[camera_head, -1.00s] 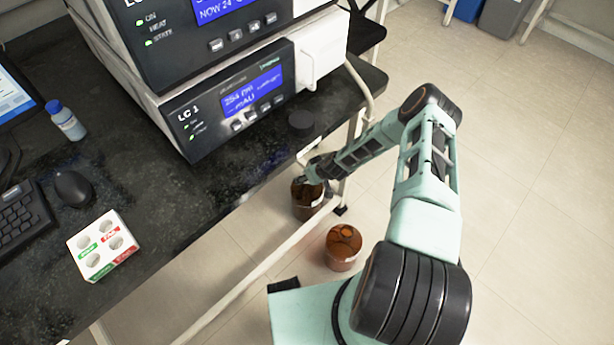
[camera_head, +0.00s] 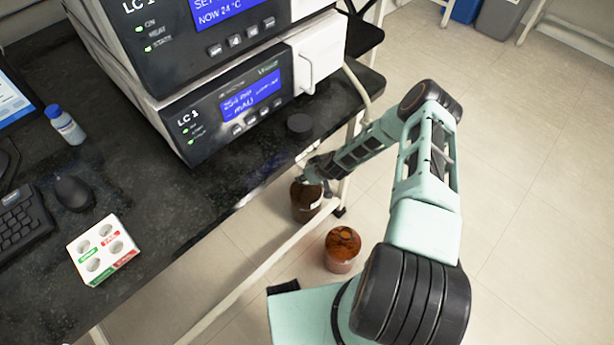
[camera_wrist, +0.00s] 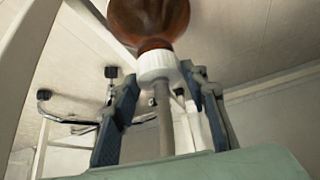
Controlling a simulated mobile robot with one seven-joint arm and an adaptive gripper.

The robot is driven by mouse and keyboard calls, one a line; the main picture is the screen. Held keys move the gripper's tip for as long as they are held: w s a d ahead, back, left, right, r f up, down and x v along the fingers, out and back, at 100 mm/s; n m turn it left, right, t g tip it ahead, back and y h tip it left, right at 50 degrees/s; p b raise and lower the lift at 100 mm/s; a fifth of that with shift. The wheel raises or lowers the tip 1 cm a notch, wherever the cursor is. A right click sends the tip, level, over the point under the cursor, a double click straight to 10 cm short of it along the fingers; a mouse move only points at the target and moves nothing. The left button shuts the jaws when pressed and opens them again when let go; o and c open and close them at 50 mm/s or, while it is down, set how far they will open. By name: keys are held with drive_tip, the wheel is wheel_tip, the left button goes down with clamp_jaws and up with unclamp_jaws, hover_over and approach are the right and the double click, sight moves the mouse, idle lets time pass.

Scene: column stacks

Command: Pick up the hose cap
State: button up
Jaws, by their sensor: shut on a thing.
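The hose cap (camera_wrist: 158,66) is a white ridged cap with a thin grey hose running from it towards my palm. It sits at the neck of a brown bottle (camera_wrist: 150,15) in the wrist view; I cannot tell whether it is still seated. My gripper (camera_wrist: 160,78) has one dark finger on each side of the cap and is shut on it. In the head view my gripper (camera_head: 314,177) is at the top of the brown bottle (camera_head: 305,203), below the bench edge. The cap is hidden there by my gripper.
A second brown bottle (camera_head: 342,250) stands nearer my base. The dark bench (camera_head: 170,190) and a white rail (camera_head: 250,280) lie close on the left. A black round object (camera_head: 299,124) is on the bench by the instrument (camera_head: 225,110). Open floor (camera_head: 530,200) is on the right.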

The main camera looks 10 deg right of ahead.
drive_tip(key=s+d+r+p, duration=0.3)
drive_tip(key=s+r+p, duration=0.1)
drive_tip(key=s+r, duration=0.7)
drive_tip(key=s, duration=0.2)
drive_tip(key=shift+s+d+r, duration=0.15)
drive_tip(key=shift+s+r, duration=0.15)
drive_tip(key=shift+s, duration=0.05)
drive_tip(key=shift+f, duration=0.1)
